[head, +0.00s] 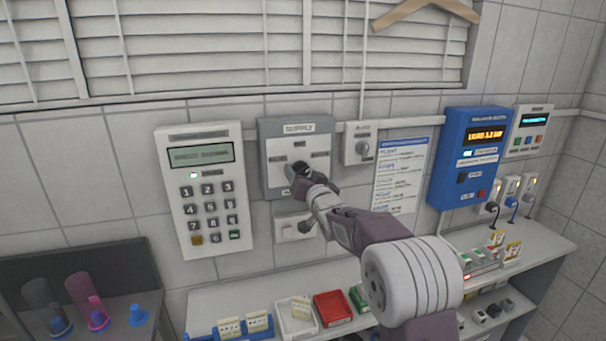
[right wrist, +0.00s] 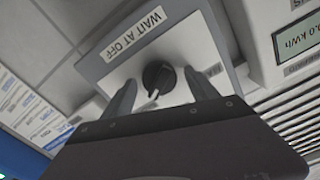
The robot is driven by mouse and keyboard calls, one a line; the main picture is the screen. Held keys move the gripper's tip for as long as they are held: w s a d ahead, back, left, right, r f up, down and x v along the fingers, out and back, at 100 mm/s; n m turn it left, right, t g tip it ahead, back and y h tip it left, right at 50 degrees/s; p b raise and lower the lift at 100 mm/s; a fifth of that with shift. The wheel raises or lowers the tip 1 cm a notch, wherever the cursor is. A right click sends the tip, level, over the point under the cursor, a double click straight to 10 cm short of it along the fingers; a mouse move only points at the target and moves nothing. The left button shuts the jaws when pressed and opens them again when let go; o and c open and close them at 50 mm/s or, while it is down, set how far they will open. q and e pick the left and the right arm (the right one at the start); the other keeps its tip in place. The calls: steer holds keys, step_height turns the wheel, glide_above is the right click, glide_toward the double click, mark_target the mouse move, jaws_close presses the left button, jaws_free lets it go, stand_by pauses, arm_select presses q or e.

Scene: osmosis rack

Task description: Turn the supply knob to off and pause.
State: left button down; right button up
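The supply box (head: 272,150) is a grey wall panel with a white face, labelled SUPPLY at its top. A "WAIT AT OFF" label (right wrist: 137,34) is on the box. My right gripper (head: 298,176) is at the box face and largely hides the knob in the head view. In the right wrist view the gripper (right wrist: 160,85) is open, one finger on each side of the knob, with visible gaps. My left gripper is out of view.
A keypad meter (head: 205,240) hangs left of the box. A small switch box (head: 362,145), a notice (head: 402,178) and a blue controller (head: 468,155) are to the right. A bench (head: 210,300) with trays (head: 333,308) stands below.

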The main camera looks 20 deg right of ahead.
steer(key=shift+a, duration=0.1)
steer(key=c, duration=1.1)
steer(key=n+b, duration=0.7)
steer(key=n, duration=0.2)
steer(key=shift+f, duration=0.1)
steer(key=shift+c, duration=0.2)
steer(key=shift+n+b, duration=0.55)
steer(key=shift+n, duration=0.85)
steer(key=o, duration=1.4)
